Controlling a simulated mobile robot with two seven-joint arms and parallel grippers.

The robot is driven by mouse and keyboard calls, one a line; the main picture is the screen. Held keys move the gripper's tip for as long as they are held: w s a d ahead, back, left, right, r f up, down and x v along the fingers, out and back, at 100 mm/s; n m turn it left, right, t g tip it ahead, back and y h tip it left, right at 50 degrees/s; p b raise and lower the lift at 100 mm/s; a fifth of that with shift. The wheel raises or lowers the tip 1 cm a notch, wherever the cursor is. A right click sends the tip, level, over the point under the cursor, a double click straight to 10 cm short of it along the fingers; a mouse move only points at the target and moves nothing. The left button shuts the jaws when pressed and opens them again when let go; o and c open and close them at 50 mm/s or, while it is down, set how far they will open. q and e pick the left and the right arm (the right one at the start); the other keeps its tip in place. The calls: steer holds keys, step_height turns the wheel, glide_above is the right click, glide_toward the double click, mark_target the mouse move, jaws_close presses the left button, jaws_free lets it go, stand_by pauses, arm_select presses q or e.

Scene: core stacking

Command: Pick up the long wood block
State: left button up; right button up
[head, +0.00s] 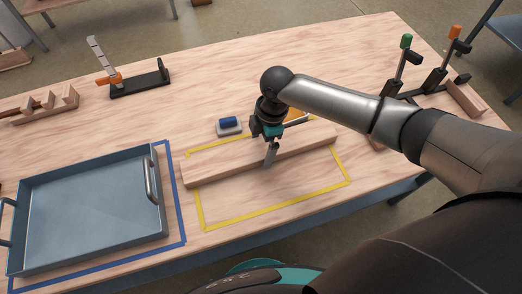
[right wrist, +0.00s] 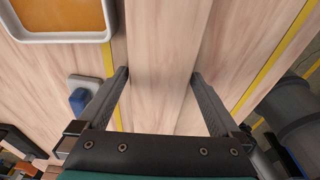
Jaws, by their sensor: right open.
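My right gripper (head: 271,152) is over the middle of the block, pointing down. In the right wrist view the block (right wrist: 162,60) runs between the two open fingers of my right gripper (right wrist: 160,82), one finger on each side. I cannot tell whether either finger touches it. Part of the block is hidden behind my right gripper in the head view. My left gripper is not in view.
A blue-grey tray (head: 20,225) stands on the left inside blue tape. A small blue-topped item (head: 229,125) sits behind the block, near an orange-filled tray (right wrist: 62,38). Clamps (head: 400,62) stand at the right rear. The rear middle of the table (head: 225,75) is clear.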

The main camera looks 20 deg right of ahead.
steer(key=shift+c, duration=0.2)
jaws_close()
steer(key=shift+w+r, duration=0.1)
steer(key=shift+r, duration=0.05)
stand_by(0.4)
